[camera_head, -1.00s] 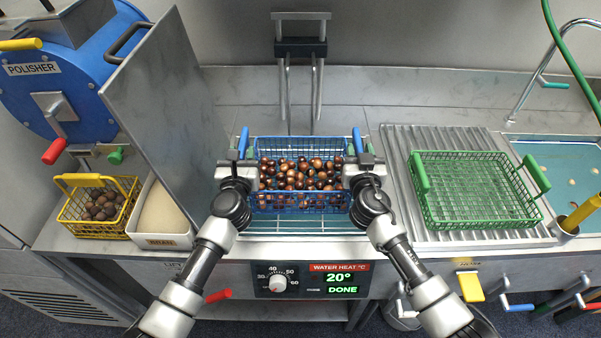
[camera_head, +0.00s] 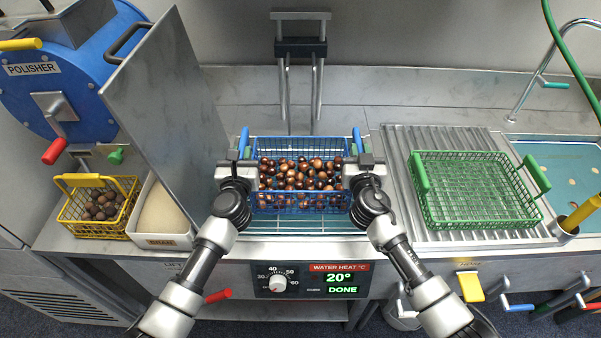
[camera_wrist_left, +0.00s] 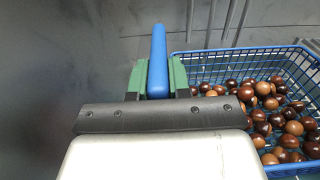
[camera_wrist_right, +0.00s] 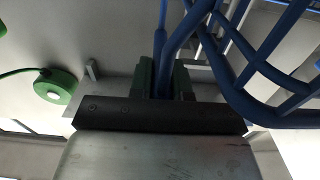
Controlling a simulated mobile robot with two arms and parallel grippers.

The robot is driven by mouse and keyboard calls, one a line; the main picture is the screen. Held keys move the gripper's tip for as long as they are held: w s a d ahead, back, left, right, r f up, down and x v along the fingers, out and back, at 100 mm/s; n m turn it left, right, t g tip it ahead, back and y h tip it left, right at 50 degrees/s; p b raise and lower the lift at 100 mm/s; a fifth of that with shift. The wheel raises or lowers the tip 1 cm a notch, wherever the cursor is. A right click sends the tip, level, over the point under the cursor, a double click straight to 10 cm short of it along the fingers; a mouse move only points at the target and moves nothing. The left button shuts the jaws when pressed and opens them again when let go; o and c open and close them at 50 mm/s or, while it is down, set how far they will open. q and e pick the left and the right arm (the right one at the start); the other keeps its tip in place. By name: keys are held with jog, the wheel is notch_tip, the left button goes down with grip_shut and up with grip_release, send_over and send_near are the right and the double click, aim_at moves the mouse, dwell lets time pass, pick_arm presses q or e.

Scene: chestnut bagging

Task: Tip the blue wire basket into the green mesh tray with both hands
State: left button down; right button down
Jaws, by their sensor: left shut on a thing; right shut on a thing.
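The blue wire basket (camera_head: 300,203) holds many brown chestnuts and sits level over the water bath in the middle of the counter. My left gripper (camera_head: 243,158) is shut on the basket's left blue handle, which shows between the green finger pads in the left wrist view (camera_wrist_left: 158,75). My right gripper (camera_head: 358,158) is shut on the right handle; the right wrist view shows blue bars between its pads (camera_wrist_right: 162,75). The green mesh tray (camera_head: 475,222) stands empty on the ribbed drainboard to the right, its two green handles up.
A tall grey panel (camera_head: 165,100) stands close left of my left arm. A yellow basket (camera_head: 72,212) of chestnuts and a white bran box (camera_head: 165,242) are at left. A steel lift frame (camera_head: 301,47) stands behind. A sink (camera_head: 560,165) lies at far right.

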pick_arm(q)
jog(key=shift+r, duration=0.2)
pick_arm(e)
jog(key=shift+r, duration=0.2)
dwell(0.4)
